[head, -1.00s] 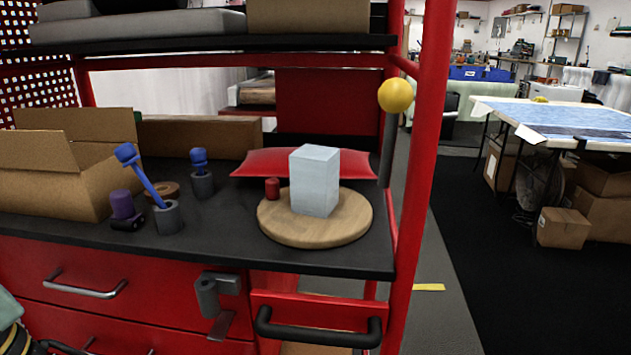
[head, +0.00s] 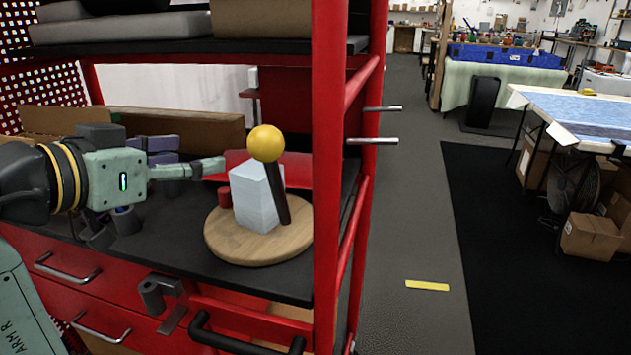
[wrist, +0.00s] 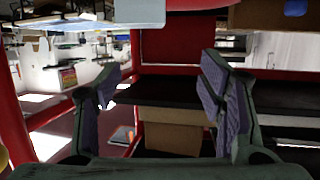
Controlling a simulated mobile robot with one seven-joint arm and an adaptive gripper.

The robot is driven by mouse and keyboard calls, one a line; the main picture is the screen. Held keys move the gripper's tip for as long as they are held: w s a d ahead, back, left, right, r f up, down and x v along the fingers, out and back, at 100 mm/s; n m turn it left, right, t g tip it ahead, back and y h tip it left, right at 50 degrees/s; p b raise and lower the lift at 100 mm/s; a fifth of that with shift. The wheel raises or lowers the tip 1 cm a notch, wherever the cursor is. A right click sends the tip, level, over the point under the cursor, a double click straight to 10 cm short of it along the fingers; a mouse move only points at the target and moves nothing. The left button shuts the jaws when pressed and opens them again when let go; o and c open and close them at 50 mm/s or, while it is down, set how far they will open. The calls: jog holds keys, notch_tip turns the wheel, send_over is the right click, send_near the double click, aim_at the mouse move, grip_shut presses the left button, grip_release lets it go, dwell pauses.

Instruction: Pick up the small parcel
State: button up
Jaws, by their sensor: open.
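The small parcel (head: 248,203) looks like a pale blue-white upright box on a round wooden board (head: 225,245) at the right end of the black worktop. A pale block at the top edge of the wrist view (wrist: 140,11), between the fingers' directions but beyond them, appears to be the same parcel. My gripper (head: 192,158) is open and empty, left of the parcel and apart from it. One finger points right toward the parcel's upper left. A lever with a yellow knob (head: 266,143) covers part of the parcel's right side.
A small red cylinder (head: 224,195) stands just left of the parcel. A red cushion (head: 298,168) lies behind it. A red rack post (head: 328,190) rises at the right, and a shelf (head: 180,49) hangs above.

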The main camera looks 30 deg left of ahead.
aim_at(251, 172)
jog(key=shift+o, duration=0.8)
jog(key=shift+d+f+m+g+h, duration=0.3)
jog(key=shift+d+f+g, duration=0.3)
jog(key=shift+d+f, duration=0.2)
jog(key=shift+d+p+x, duration=0.2)
jog(key=shift+p+x, duration=0.9)
jog(key=shift+x, duration=3.9)
jog(key=shift+f, duration=0.1)
jog(key=shift+c, duration=0.2)
grip_shut()
